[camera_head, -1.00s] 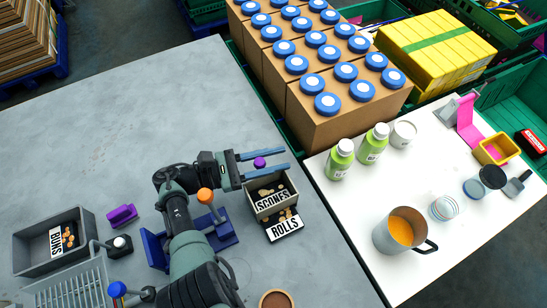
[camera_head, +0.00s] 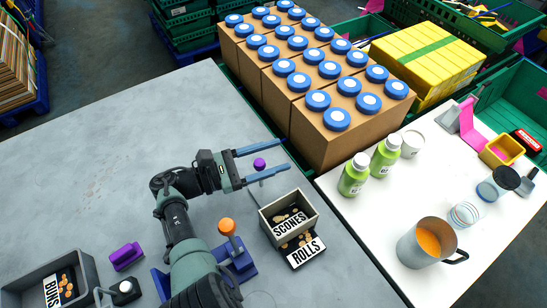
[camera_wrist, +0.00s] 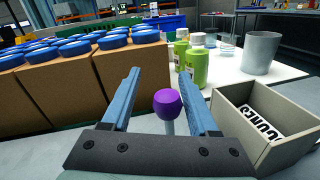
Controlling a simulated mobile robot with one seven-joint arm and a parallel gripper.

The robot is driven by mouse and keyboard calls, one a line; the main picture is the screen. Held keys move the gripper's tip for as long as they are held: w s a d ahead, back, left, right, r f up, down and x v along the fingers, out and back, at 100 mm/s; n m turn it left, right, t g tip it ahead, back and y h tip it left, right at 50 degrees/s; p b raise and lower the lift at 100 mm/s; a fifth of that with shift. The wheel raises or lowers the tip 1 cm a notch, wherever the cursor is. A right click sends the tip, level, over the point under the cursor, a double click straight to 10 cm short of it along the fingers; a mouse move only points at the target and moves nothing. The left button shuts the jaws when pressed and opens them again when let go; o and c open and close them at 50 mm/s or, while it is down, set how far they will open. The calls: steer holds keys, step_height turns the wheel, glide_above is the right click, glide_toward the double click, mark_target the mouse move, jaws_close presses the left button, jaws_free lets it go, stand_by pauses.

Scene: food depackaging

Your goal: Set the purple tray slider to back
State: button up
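A purple round knob (camera_head: 260,163) on a thin pale stem stands beyond the scones box, towards the brown cartons. In the wrist view the knob (camera_wrist: 167,103) is between the two blue fingers, nearer the right one, with a gap on the left. My gripper (camera_head: 262,158) is open around it, its fingers pointing right in the head view. Whether the right finger touches the knob I cannot tell. The stem's lower end and any track under it are hard to make out. A separate purple block (camera_head: 127,257) lies on the grey table at the left.
The scones box (camera_head: 302,229) and rolls label (camera_head: 306,253) sit right of my arm. An orange knob (camera_head: 227,227) stands on a blue base (camera_head: 240,265) beside my arm. Brown cartons (camera_head: 340,139) border the table's far edge. The grey table's upper left is bare.

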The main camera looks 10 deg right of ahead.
steer(key=shift+s+a+f, duration=0.1)
steer(key=shift+s, duration=0.05)
steer(key=shift+a, duration=0.35)
steer(key=b+v, duration=0.5)
steer(key=v, duration=0.7)
